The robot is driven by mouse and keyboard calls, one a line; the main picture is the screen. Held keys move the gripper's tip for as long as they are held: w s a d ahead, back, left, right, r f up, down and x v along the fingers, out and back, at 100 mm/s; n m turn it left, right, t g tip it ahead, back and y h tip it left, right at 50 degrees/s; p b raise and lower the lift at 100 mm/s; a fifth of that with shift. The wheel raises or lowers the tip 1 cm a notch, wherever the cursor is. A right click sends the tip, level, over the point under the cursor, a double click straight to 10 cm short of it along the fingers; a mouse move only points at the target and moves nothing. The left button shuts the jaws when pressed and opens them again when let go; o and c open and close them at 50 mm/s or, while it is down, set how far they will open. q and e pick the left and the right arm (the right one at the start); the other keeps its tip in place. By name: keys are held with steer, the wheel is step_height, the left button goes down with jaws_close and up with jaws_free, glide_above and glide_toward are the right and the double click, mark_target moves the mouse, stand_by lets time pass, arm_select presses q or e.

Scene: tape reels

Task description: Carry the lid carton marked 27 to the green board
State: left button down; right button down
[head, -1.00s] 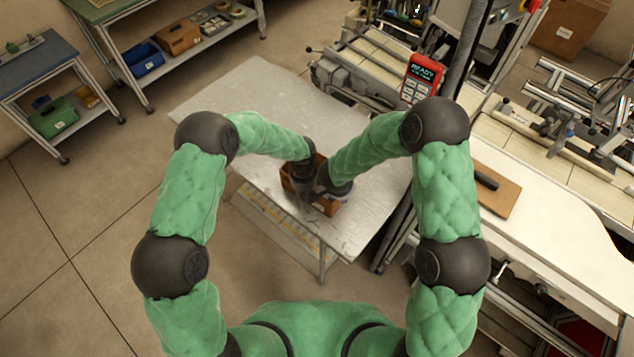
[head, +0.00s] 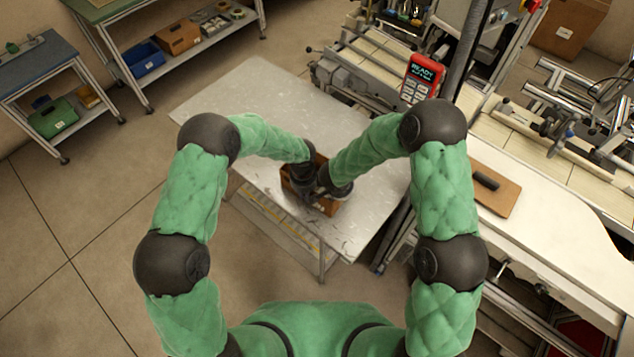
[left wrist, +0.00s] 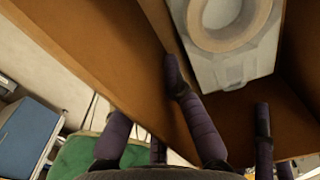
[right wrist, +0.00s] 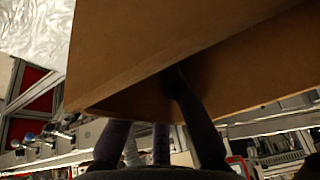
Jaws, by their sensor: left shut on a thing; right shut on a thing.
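A brown open carton (head: 326,207) is at the metal table, between my two grippers and partly hidden by them. No number on it is readable. In the left wrist view its wall (left wrist: 95,50) runs between my fingers, and a pale ring-shaped reel lies inside. My left gripper (head: 301,187) is shut on the carton's left wall. My right gripper (head: 325,184) is shut on another carton wall, which shows in the right wrist view (right wrist: 170,45). I cannot tell whether the carton touches the table. A green-topped bench (head: 97,9) stands at the far left; no other green board is clear.
The metal table (head: 245,95) is bare around the carton. A side bench (head: 38,62) stands at the left, and a blue bin (head: 145,60) sits on the green-topped bench's lower shelf. At the right are machinery, a red READY panel (head: 422,78) and a brown board (head: 497,190).

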arm_select(q)
steer(key=shift+r, duration=0.2)
arm_select(e)
steer(key=shift+r, duration=0.2)
